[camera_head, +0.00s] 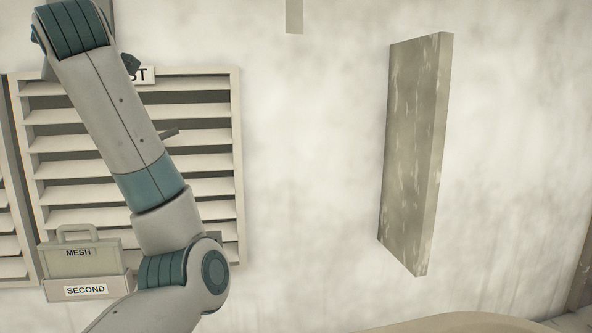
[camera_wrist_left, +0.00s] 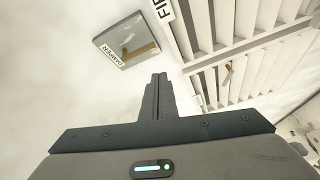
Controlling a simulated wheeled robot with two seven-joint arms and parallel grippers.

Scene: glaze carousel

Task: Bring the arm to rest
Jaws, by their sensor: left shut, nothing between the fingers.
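My left arm (camera_head: 125,120) rises from the bottom of the head view to the upper left, in front of a louvred shutter. It leaves the head view at the top, so its gripper is out of frame there. In the left wrist view, my left gripper (camera_wrist_left: 158,85) has its two dark fingers together, with nothing between them. The wall and a box labelled DAMPER (camera_wrist_left: 118,50) lie beyond the fingertips. My right arm and right gripper are not in view.
The louvred shutter (camera_head: 215,137) with a small tab is behind my arm; louvres (camera_wrist_left: 235,22) also show in the wrist view. A handled MESH case (camera_head: 100,263) sits in a holder marked SECOND (camera_head: 115,289). A stone-like slab (camera_head: 410,150) stands out at right. Bare wall lies between.

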